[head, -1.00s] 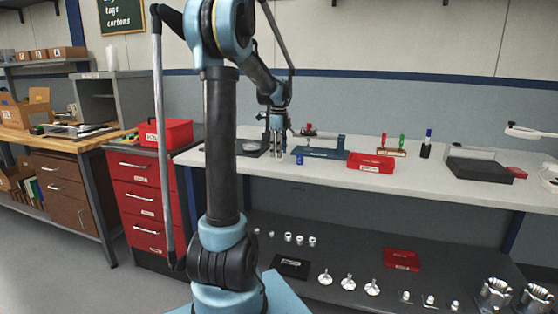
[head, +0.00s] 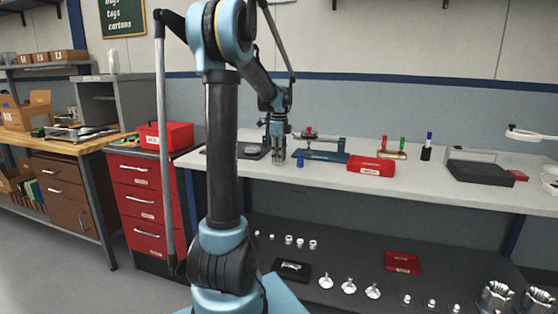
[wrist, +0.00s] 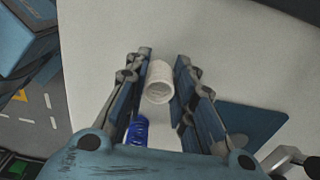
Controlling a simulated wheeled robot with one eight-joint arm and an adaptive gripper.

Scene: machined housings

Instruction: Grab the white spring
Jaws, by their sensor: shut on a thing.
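The white spring (wrist: 159,82) is a small ribbed white cylinder in the wrist view. It stands between the two fingers of my gripper (wrist: 163,65), which is shut on it. In the head view my gripper (head: 278,153) is low over the grey bench top, and the white spring is too small there to tell from the fingers. A blue spring (wrist: 139,130) shows beside the left finger, nearer the wrist, outside the grip. In the head view the blue spring (head: 300,161) stands just right of my gripper.
A blue fixture plate (head: 320,155) lies right of my gripper, with a red tray (head: 371,166) beyond. A dark plate (head: 252,152) lies to the left. The bench (head: 420,185) is clear along its front. A lower shelf (head: 340,256) holds metal parts.

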